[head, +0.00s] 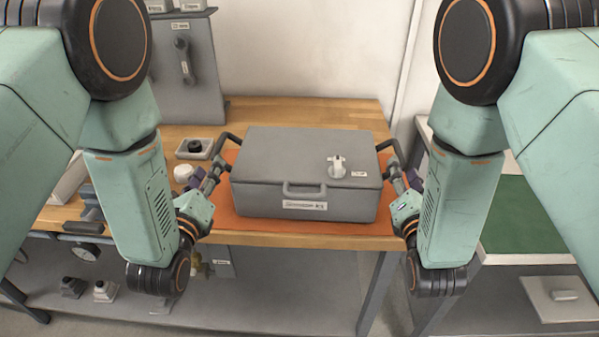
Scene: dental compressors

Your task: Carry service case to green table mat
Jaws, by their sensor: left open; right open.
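The service case (275,202) is a closed grey box with a front handle, a white fitting on its lid and dark side handles. It sits on an orange mat (218,222) on the wooden table. My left gripper (214,172) is open beside the case's left side handle (230,138). My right gripper (404,178) is open beside the right side handle (386,146). I cannot tell whether either gripper touches its handle. The green table mat (512,215) lies on another table at the right, partly hidden by my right arm.
The wooden table (340,108) holds a tray with a black knob (195,147) and a white round part (183,172) left of the case. A grey panel (190,75) stands behind at the left. A gap separates the two tables. A lower shelf (290,290) holds small parts.

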